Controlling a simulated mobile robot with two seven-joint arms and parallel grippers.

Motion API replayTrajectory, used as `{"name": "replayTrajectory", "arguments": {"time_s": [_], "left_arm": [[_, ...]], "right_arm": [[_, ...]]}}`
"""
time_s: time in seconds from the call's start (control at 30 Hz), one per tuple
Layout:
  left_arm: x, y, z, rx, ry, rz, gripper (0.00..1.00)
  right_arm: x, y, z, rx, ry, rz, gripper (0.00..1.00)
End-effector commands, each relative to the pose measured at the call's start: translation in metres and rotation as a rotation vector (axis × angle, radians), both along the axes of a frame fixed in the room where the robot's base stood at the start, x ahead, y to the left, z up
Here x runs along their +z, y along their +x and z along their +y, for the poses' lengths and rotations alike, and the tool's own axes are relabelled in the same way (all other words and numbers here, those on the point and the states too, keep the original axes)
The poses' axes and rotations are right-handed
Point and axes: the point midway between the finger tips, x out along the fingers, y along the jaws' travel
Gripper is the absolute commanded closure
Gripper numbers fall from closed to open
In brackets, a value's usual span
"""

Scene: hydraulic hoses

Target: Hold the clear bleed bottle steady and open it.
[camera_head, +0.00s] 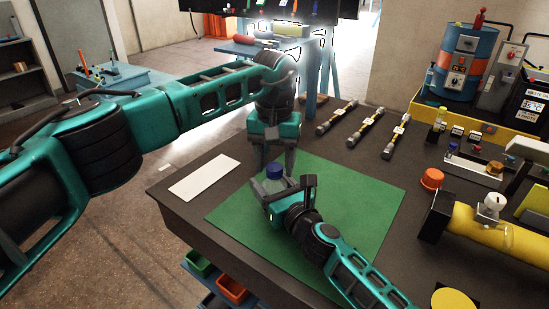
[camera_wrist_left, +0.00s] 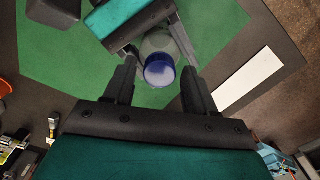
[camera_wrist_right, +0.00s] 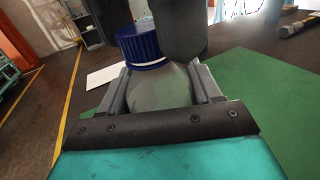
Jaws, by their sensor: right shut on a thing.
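The clear bleed bottle (camera_head: 273,184) stands upright on the green mat (camera_head: 350,200), with its blue cap (camera_head: 274,171) on. My right gripper (camera_wrist_right: 160,95) is shut around the bottle body from the side, below the cap; the bottle (camera_wrist_right: 160,88) and blue cap (camera_wrist_right: 140,45) fill the middle of the right wrist view. My left gripper (camera_wrist_left: 160,85) points down from above, its fingers open on either side of the blue cap (camera_wrist_left: 160,70), with a gap to each side. In the right wrist view the left fingers show dark beside the cap and partly hide it.
A white card (camera_head: 204,177) lies left of the mat. Several hoses (camera_head: 368,128) lie at the back of the dark table. An orange cap (camera_head: 432,179) and a yellow cylinder (camera_head: 480,232) are on the right. The mat's right part is clear.

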Motion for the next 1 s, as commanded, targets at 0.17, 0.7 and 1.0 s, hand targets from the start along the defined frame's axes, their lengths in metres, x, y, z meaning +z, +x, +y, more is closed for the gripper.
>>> {"name": "replayTrajectory", "arguments": {"time_s": [0.17,0.7,1.0], "left_arm": [[0.0002,-0.0001,-0.0002,0.0,0.0,0.0,0.62],[0.0005,0.0,0.0,0.031,0.0,0.0,1.0],[0.0009,-0.0001,0.0002,0.519,0.001,0.0,1.0]], "right_arm": [[-0.0006,-0.0001,0.0,0.0,0.0,0.001,1.0],[-0.0006,0.0,-0.0001,0.0,0.0,0.001,1.0],[-0.0006,0.0,-0.0001,-0.001,0.0,0.001,1.0]]}}
